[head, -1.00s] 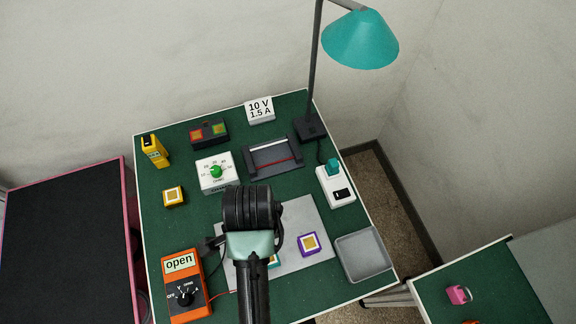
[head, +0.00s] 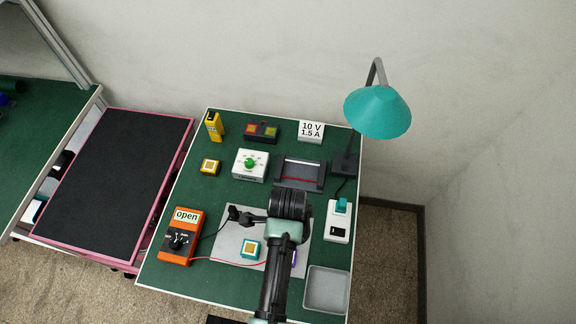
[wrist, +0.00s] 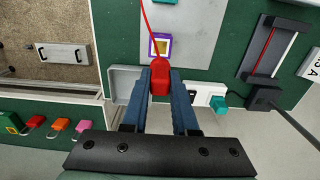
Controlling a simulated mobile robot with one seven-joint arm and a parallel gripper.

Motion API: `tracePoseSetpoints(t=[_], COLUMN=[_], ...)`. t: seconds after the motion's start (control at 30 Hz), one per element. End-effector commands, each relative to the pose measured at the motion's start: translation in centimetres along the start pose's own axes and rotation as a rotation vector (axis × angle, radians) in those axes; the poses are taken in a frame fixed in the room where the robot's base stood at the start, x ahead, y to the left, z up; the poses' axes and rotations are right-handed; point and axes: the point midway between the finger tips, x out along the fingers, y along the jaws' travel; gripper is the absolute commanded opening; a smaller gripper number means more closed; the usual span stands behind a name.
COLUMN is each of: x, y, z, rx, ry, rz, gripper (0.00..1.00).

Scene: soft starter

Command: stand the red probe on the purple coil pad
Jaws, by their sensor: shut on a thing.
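The red probe (wrist: 160,76) is between the blue-grey fingers of my gripper (wrist: 160,84), which is shut on it. A red wire runs up from the probe in the wrist view. In the head view my arm covers most of the purple pad (head: 294,257) and hides my fingers and the probe.
A teal pad (head: 250,249) lies on the grey plate (head: 229,245), left of my arm. The orange meter (head: 181,236) reads "open". A grey tray (head: 326,290) sits at the front right corner. A white switch box (head: 338,221) and a teal lamp (head: 377,110) stand farther back.

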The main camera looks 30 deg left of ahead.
Motion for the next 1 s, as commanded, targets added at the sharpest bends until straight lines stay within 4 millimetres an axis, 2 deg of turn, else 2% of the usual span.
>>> tracePoseSetpoints(t=[0.57, 1.0], x=[-0.2, 4.1], y=[-0.1, -0.1], z=[0.0, 0.0], rx=[0.007, 0.007], ry=[-0.001, -0.001], rz=[0.0, 0.001], gripper=[0.0, 0.0])
